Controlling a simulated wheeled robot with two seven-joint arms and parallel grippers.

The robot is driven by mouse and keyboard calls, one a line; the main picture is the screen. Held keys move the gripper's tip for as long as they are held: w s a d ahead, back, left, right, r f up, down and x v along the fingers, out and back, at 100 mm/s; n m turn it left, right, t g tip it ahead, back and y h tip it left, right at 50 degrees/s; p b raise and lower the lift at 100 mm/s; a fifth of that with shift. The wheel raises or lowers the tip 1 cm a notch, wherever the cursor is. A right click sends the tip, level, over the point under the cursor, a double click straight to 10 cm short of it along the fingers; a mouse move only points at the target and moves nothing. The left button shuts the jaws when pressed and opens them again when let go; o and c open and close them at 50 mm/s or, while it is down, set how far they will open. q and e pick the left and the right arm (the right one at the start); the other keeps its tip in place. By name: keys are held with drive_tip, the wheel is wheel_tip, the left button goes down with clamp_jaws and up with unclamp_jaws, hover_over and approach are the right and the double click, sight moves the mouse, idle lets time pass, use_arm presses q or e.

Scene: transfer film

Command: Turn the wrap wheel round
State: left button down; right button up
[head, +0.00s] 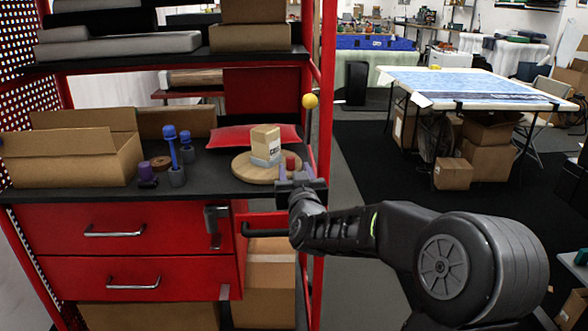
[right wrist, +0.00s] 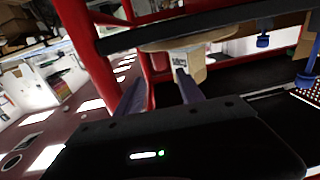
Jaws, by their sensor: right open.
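The wrap wheel (head: 245,172) is a round wooden disc lying flat on the dark bench top. A small tan carton (head: 265,141) with a grey band around its lower part stands on it. A red peg (head: 291,162) stands near the disc's right edge. My right gripper (head: 294,173) is open at the near right rim, its fingers apart on either side of the peg in the picture; contact cannot be told. In the right wrist view the disc's edge (right wrist: 205,37) and the carton (right wrist: 190,66) appear beyond the open fingers (right wrist: 158,84). My left gripper is out of view.
A red pouch (head: 228,139) lies behind the disc.

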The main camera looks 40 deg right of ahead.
drive_tip(key=shift+c, duration=0.6)
drive_tip(key=w+a+y, duration=0.1)
drive_tip(key=w+a, duration=0.1)
drive_tip(key=a, duration=0.3)
drive_tip(key=w+a+n+t+y, duration=0.1)
drive_tip(key=w+a, duration=0.1)
drive_tip(key=a, duration=0.3)
drive_tip(key=w+a+t+y, duration=0.1)
drive_tip(key=w+a, duration=0.2)
drive_tip(key=a, duration=0.2)
drive_tip(key=shift+r+y, duration=0.15)
drive_tip(key=shift+y, duration=0.25)
drive_tip(key=c, duration=0.7)
drive_tip(key=a+m, duration=0.2)
drive_tip(key=w+a+m+h, duration=0.1)
drive_tip(key=a+m, duration=0.1)
drive_tip(key=shift+a+h+b, duration=0.3)
drive_tip(key=shift+b, duration=0.05)
clamp_jaws()
drive_tip(key=s+d+m+g+h, duration=0.3)
drive_tip(key=s+m+g+h, duration=0.1)
drive_tip(key=m, duration=0.6)
drive_tip(key=s+d+f+m+g+h, duration=0.1)
drive_tip(key=s+d+m+g+h, duration=0.3)
drive_tip(key=m, duration=0.7)
drive_tip(key=shift+s+d+f+g, duration=0.15)
drive_tip(key=shift+s+d+g, duration=0.2)
drive_tip(key=shift+s, duration=0.6)
drive_tip(key=shift+a, duration=0.1)
